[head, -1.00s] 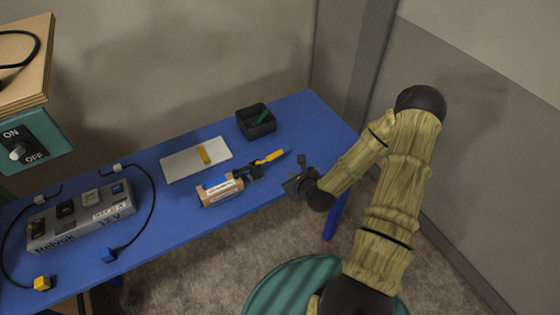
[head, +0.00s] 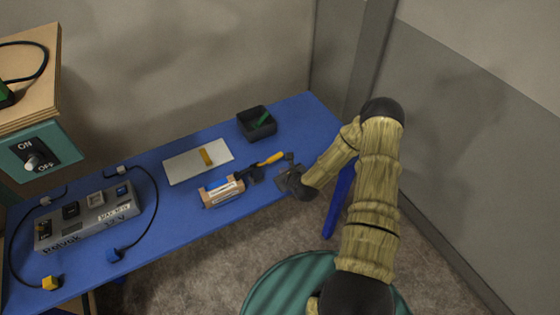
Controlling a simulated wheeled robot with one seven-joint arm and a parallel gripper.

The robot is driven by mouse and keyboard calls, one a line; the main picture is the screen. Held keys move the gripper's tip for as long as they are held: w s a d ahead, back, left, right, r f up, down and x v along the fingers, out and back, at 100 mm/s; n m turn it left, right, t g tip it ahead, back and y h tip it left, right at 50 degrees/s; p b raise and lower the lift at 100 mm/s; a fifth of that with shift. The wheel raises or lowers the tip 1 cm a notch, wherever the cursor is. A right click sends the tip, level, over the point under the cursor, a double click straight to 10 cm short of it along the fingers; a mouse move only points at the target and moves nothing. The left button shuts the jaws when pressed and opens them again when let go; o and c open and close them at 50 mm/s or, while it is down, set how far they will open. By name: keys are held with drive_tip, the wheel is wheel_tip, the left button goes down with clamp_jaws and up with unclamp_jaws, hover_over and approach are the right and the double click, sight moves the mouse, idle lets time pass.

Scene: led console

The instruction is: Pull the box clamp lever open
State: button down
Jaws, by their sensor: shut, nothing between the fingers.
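A small wooden box (head: 222,194) with a white label lies near the front edge of the blue table. A black clamp (head: 250,176) sits at its right end. The clamp's lever has a yellow handle (head: 270,159) that points up and to the right, away from the box. My gripper (head: 286,168) is shut and empty, just right of the handle's tip, near the table's front edge. It is too small to tell whether the fingers touch the lever.
A white board (head: 182,168) with a yellow block lies behind the box. A black bin (head: 257,124) with a green thing in it stands at the back right. A grey power unit (head: 90,221) with cables fills the left. An ON/OFF switch panel (head: 38,154) hangs at far left.

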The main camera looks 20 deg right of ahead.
sight(272, 160)
drive_tip(key=shift+w+a+r+p, duration=0.2)
drive_tip(key=shift+w+r+p, duration=0.05)
drive_tip(key=shift+r+p, duration=0.3)
drive_tip(key=shift+w+a+r+p, duration=0.15)
drive_tip(key=shift+w+r+p, duration=0.15)
drive_tip(key=shift+r+p, duration=0.25)
drive_tip(key=shift+w+a+r+p, duration=0.2)
drive_tip(key=shift+w+r+p, duration=0.05)
drive_tip(key=shift+r+p, duration=0.3)
drive_tip(key=shift+w+d, duration=0.1)
drive_tip(key=shift+d, duration=0.05)
